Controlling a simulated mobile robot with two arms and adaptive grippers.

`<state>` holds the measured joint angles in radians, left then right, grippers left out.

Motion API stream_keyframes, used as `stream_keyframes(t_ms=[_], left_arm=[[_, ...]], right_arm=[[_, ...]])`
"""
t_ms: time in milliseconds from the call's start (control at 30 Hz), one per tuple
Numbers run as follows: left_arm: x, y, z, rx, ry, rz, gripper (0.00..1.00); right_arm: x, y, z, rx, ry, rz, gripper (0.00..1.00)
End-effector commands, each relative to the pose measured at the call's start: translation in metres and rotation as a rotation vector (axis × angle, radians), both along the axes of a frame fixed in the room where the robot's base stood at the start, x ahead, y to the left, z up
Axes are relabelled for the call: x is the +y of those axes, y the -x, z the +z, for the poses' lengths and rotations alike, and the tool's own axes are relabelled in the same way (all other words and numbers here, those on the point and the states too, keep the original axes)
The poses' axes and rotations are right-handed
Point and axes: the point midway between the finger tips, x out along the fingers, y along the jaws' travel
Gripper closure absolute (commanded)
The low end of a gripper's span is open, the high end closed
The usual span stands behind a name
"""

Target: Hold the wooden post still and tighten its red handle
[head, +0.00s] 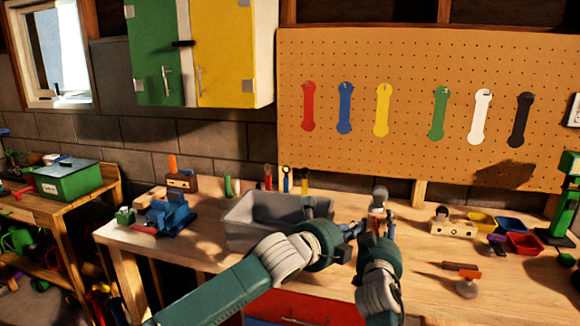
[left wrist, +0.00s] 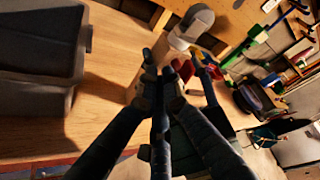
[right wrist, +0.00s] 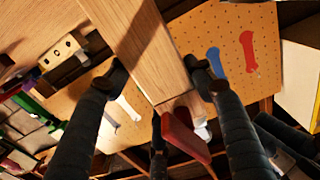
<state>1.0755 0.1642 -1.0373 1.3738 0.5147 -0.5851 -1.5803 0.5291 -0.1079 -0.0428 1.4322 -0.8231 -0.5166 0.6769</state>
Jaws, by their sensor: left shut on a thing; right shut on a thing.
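The wooden post (right wrist: 150,50) shows large in the right wrist view. My right gripper (right wrist: 158,78) is shut on it, with one finger on each side. The red handle (right wrist: 185,135) is at the lower end of the post in that view. My left gripper (left wrist: 161,75) is shut with its fingertips close together. A dark red piece, apparently the handle, shows just right of these fingertips in the left wrist view; the fingers hide what lies between them. In the head view, my left gripper (head: 358,229) and right gripper (head: 380,225) meet above the bench, and largely hide the post.
A grey bin (head: 245,235) stands left of my grippers. A blue vise-like tool (head: 170,212) is at the bench's left end. Small coloured bins (head: 525,244) and a wooden block (head: 452,226) are on the right. A red-handled tool (head: 467,272) lies on the front right.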

Motion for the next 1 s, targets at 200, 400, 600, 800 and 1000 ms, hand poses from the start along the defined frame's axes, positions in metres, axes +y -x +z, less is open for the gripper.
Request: stream_keyframes(t_ms=[200, 400, 600, 800, 1000], left_arm=[[-0.0002, 0.0002, 0.0000, 0.000, 0.000, 0.000, 1.00], [-0.0020, 0.0008, -0.0004, 0.001, -0.001, 0.000, 1.00], [-0.0044, 0.0015, -0.0006, 0.001, -0.001, 0.000, 1.00], [-0.0069, 0.0023, -0.0008, 0.001, 0.000, 0.001, 1.00], [-0.0091, 0.0030, -0.0010, 0.001, -0.001, 0.000, 1.00]], right_arm=[[0.0002, -0.0002, 0.0025, -0.004, 0.001, 0.001, 0.83], [0.0002, -0.0002, 0.0025, -0.005, 0.001, 0.001, 0.83], [0.0002, -0.0002, 0.0026, -0.005, 0.001, 0.001, 0.83], [0.0002, -0.0002, 0.0026, -0.005, 0.001, 0.001, 0.83], [0.0002, -0.0002, 0.0026, -0.005, 0.001, 0.001, 0.83]])
